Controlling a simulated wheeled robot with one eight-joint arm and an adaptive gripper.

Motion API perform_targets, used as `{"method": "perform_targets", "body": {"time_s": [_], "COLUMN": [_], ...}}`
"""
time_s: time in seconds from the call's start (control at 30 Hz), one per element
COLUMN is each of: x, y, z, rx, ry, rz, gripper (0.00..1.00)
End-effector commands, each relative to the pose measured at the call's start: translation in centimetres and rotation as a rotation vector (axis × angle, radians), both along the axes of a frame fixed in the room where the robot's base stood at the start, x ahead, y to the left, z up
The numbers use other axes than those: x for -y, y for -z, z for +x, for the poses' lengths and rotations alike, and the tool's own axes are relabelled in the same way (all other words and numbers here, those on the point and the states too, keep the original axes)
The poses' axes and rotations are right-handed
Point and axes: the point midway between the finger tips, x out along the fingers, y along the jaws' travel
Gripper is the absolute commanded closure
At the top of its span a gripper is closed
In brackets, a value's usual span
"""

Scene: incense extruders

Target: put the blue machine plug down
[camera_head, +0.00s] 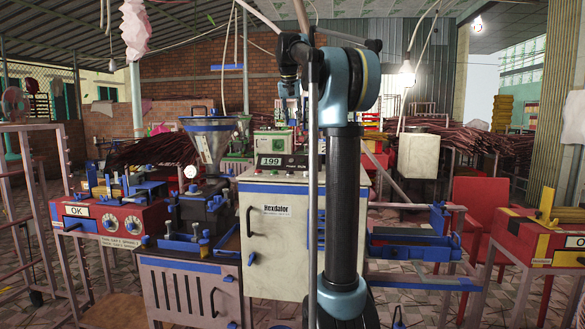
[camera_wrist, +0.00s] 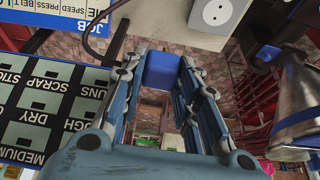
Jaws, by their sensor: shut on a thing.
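The blue plug (camera_wrist: 162,70) is a small blue block in the wrist view, between the fingertips of my gripper (camera_wrist: 160,62). The gripper is shut on it, with a finger on either side. Its far side and any prongs are hidden. A pale box with a round, two-holed grey socket (camera_wrist: 213,12) is at the top of the wrist view, apart from the plug. In the head view my arm reaches toward the back, and the gripper (camera_head: 289,88) is small there; the plug cannot be made out.
A labelled board (camera_wrist: 45,100) fills the left of the wrist view. A metal funnel (camera_wrist: 295,100) is at its right; a hopper (camera_head: 211,140) shows in the head view. A white cabinet (camera_head: 275,235), a red machine marked OK (camera_head: 115,220) and red chairs (camera_head: 480,200) crowd the floor.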

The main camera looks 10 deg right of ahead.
Motion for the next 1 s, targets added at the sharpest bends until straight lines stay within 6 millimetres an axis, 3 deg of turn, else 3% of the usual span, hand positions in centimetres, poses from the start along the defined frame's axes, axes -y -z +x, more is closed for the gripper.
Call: {"method": "perform_targets", "body": {"time_s": [0.2,0.5,0.83,1.0], "x": [0.2,0.2,0.2,0.2], "y": [3.8,8.5,11.0,13.3], "z": [-1.5,-1.7,-1.7,-1.7], "rx": [0.001,0.001,0.001,0.001], "ry": [-0.037,-0.043,-0.043,-0.043], "rz": [0.0,-0.001,-0.001,-0.001], "gripper": [1.0,1.0,1.0,1.0]}}
